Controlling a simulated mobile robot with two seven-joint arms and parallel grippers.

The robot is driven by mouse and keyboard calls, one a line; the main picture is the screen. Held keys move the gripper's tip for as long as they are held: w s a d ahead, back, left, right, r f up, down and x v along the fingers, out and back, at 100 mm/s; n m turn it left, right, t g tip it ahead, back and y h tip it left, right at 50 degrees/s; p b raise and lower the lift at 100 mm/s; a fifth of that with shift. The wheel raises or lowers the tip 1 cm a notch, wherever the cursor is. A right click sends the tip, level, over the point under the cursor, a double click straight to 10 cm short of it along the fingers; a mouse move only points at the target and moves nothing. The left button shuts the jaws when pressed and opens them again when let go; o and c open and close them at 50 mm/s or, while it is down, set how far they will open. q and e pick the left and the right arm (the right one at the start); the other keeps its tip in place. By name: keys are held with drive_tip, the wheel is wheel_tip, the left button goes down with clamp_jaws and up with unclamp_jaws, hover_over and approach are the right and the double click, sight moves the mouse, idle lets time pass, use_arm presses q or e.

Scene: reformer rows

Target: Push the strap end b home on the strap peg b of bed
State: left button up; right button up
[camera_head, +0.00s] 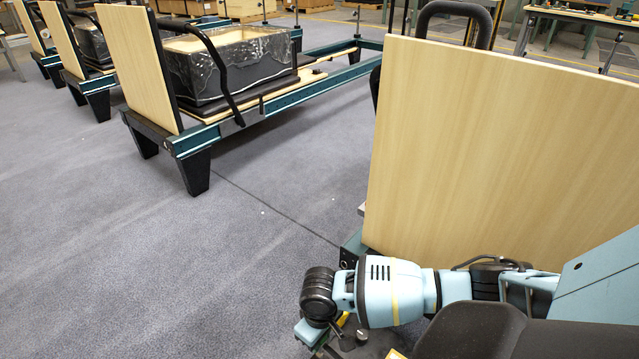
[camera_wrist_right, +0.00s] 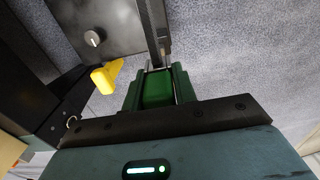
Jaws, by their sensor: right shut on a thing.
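My right gripper (camera_head: 318,340) is low at the bottom of the head view, beside the corner of the near bed. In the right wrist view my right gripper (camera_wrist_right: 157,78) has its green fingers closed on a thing. A narrow dark strip (camera_wrist_right: 153,28) runs up from between the fingertips; it may be the strap end b, but I cannot tell for sure. A dark plate with a round silver knob (camera_wrist_right: 93,38) and a yellow piece (camera_wrist_right: 103,79) lie left of the fingers. I cannot make out strap peg b. My left gripper is not in view.
A large pale wooden board (camera_head: 500,150) stands upright on the near bed, right of centre. A black padded loop (camera_head: 452,12) rises behind it. Another bed with a wrapped dark box (camera_head: 235,72) stands at the upper left. The grey carpet (camera_head: 130,250) between is clear.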

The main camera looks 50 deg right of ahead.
sight(320, 348)
drive_tip(key=shift+f+b, duration=0.65)
drive_tip(key=shift+f, duration=1.25)
drive_tip(key=shift+p, duration=0.35)
drive_tip(key=shift+p, duration=0.6)
idle(0.6)
drive_tip(key=shift+f, duration=0.6)
drive_tip(key=shift+f+b, duration=0.9)
drive_tip(key=shift+f, duration=0.6)
drive_tip(key=o, duration=1.1)
